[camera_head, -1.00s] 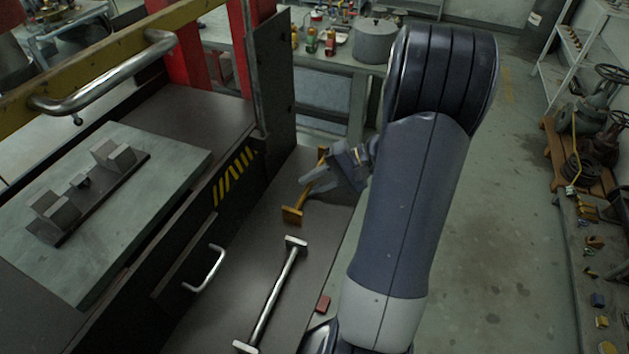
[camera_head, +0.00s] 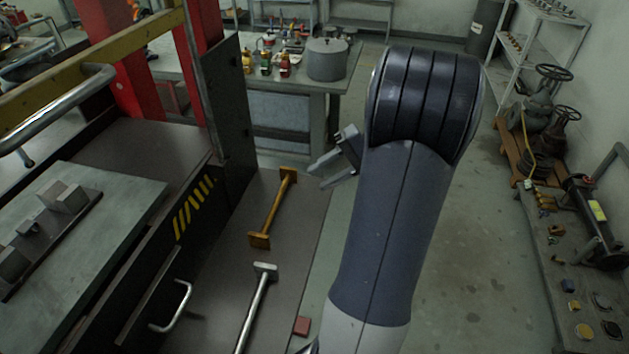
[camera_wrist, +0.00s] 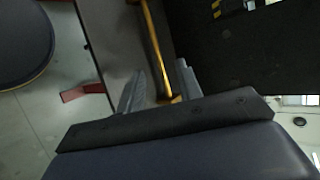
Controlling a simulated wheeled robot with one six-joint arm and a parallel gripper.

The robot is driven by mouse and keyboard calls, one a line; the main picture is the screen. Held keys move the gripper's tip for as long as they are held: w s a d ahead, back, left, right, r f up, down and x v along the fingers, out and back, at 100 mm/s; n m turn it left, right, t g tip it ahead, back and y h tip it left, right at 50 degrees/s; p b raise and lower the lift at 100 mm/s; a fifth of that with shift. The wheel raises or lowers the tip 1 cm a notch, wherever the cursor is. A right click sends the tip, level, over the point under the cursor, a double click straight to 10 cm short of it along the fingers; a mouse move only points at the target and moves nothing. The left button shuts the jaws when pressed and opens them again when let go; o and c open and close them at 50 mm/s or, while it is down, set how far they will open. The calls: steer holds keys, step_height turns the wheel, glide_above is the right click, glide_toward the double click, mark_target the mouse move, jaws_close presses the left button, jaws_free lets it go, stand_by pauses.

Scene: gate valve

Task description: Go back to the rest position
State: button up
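My gripper (camera_head: 325,173) is in the middle of the head view, just right of the yellow bar handle and apart from it. Its two fingers are spread with nothing between them. In the wrist view my gripper (camera_wrist: 160,85) also shows its two fingers apart, with the yellow bar seen beyond them. My arm stands upright in the middle right of the head view and hides part of the gripper.
A yellow bar handle (camera_head: 272,212) and a silver bar handle (camera_head: 253,310) lie on the dark bench. A table with a grey pot (camera_head: 327,60) stands behind. Gate valves (camera_head: 545,110) are at right, with open floor (camera_head: 450,250) between.

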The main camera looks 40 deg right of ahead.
mark_target(274, 207)
stand_by(0.3)
steer(key=p+x, duration=0.2)
steer(key=x, duration=0.9)
steer(key=shift+a, duration=0.25)
steer(key=shift+w+a+f+b, duration=0.15)
steer(key=shift+f+b, duration=0.2)
steer(key=shift+f, duration=0.2)
